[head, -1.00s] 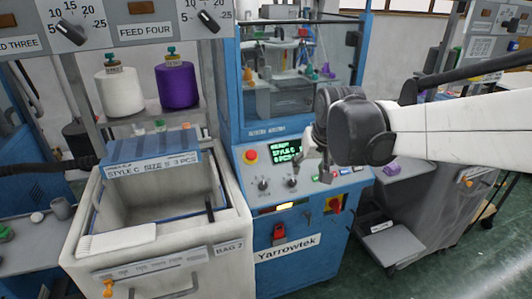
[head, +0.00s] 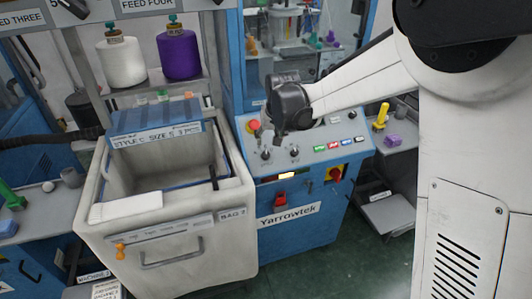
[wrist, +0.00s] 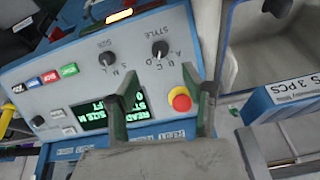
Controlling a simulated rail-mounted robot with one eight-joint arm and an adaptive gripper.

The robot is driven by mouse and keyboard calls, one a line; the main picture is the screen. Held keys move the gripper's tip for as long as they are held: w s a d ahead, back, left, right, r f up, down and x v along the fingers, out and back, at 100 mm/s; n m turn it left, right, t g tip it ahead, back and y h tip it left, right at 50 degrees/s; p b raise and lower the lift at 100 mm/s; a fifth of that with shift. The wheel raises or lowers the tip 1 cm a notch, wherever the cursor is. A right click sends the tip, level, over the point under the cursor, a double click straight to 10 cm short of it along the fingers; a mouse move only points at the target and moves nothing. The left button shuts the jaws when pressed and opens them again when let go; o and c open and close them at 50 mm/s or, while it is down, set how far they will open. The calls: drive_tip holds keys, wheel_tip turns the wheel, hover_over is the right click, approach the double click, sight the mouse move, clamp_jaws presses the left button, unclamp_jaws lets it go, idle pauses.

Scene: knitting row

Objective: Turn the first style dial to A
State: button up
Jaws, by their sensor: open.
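The style dial (wrist: 160,48) is a dark knob on the sloping grey panel, with letters A to D beside it; its exact setting is too small to tell. It also shows as the left knob in the head view (head: 265,154). The size dial (wrist: 107,58) sits beside it. My gripper (wrist: 169,90) is open and empty, its two fingers pointing toward the panel. In the wrist view the style dial lies beyond the gap between the fingertips, with no contact visible.
A red stop button (wrist: 180,100) with a yellow ring is close to one fingertip. A lit green screen (wrist: 80,119) and a row of coloured buttons (wrist: 52,78) share the panel. The bag bin (head: 165,225) stands left of the machine.

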sight(266, 155)
drive_tip(key=p+x, duration=0.1)
drive_tip(key=x, duration=0.9)
drive_tip(key=shift+w+a+f, duration=0.1)
drive_tip(key=shift+f, duration=0.3)
clamp_jaws()
